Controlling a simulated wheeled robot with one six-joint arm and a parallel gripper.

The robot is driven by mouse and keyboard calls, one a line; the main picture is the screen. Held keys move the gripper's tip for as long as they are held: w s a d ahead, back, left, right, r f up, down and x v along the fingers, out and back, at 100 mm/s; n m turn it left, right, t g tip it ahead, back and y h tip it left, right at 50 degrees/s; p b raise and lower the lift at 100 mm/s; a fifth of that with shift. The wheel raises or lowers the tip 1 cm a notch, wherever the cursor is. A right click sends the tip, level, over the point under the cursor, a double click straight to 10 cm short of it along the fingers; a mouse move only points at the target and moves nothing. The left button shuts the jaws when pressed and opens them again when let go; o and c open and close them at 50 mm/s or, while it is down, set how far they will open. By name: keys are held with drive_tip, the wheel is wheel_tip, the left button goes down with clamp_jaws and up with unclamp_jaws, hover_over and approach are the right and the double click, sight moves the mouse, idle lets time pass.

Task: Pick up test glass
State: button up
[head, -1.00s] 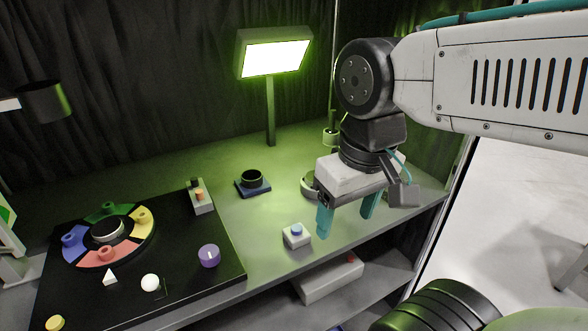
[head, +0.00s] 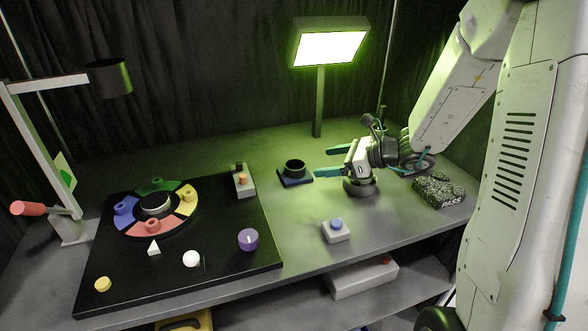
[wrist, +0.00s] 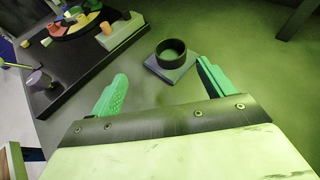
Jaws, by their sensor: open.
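No piece is plainly recognisable as a test glass. A short black ring or cup (head: 294,166) stands on a dark blue square base (head: 296,181) on the bench, left of my gripper (head: 327,161). In the wrist view the black ring (wrist: 171,51) and its base (wrist: 173,74) show ahead of my gripper (wrist: 163,72), between the lines of its two green fingers and apart from them. The fingers are spread, with nothing between them. A grey round piece (head: 360,187) stands on the bench below my gripper, partly hidden by it.
A lamp (head: 330,48) stands behind the ring. A black board (head: 225,262) with coloured ring segments and knobs lies at left. A small box with a blue button (head: 336,231) is in front, and a speckled block (head: 438,191) at right. Bare bench lies between.

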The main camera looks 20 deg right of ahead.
sight(297, 165)
drive_tip(key=shift+w+d+f+m+t, duration=0.15)
drive_tip(key=shift+w+f+m+t, duration=0.15)
drive_tip(key=shift+w+f+m, duration=0.35)
drive_tip(key=shift+h, duration=0.3)
drive_tip(key=x, duration=0.5)
drive_tip(key=shift+w, duration=0.15)
drive_tip(key=x, duration=0.5)
drive_tip(key=shift+w+a+f, duration=0.15)
drive_tip(key=shift+w+a, duration=0.05)
drive_tip(key=shift+a, duration=0.15)
drive_tip(key=c, duration=1.2)
drive_tip(key=shift+o, duration=0.2)
